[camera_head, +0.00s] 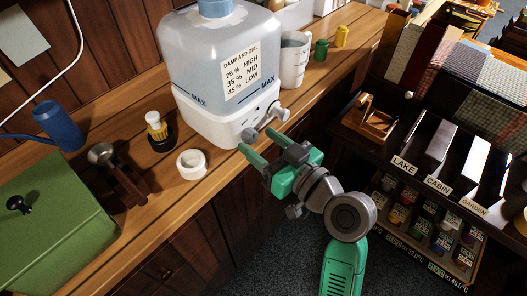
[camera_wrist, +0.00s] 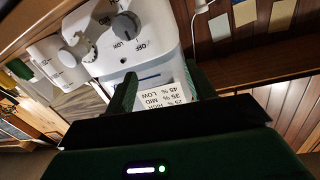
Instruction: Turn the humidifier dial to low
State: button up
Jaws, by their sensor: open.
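The humidifier (camera_head: 205,120) stands on the wooden counter, a white base under a translucent tank. A label (camera_head: 240,72) on its tank pairs 25 % with HIGH, 35 % with MID and 45 % with LOW. A grey dial (camera_wrist: 125,25) shows on the white base in the wrist view, with OFF and LOW printed near it; its exact setting is unclear. A paler knob (camera_wrist: 70,38) protrudes to its left. My gripper (camera_head: 254,140) is open and empty, its green fingers pointing at the base front. It appears apart from the dial; the exact gap is unclear.
A white ring-shaped item (camera_head: 192,165) and a small bottle in a dark holder (camera_head: 160,135) stand left of the humidifier. A measuring jug (camera_head: 294,60) stands to its right. A dark shelf unit with LAKE, CABIN and GARDEN labels (camera_head: 437,186) stands right of my arm.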

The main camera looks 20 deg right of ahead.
jog(key=y, duration=0.1)
send_near(254, 139)
jog(key=x, duration=0.8)
jog(key=shift+w+a+p, duration=0.2)
jog(key=shift+w+p, duration=0.15)
jog(key=shift+p, duration=0.05)
jog(key=c, duration=1)
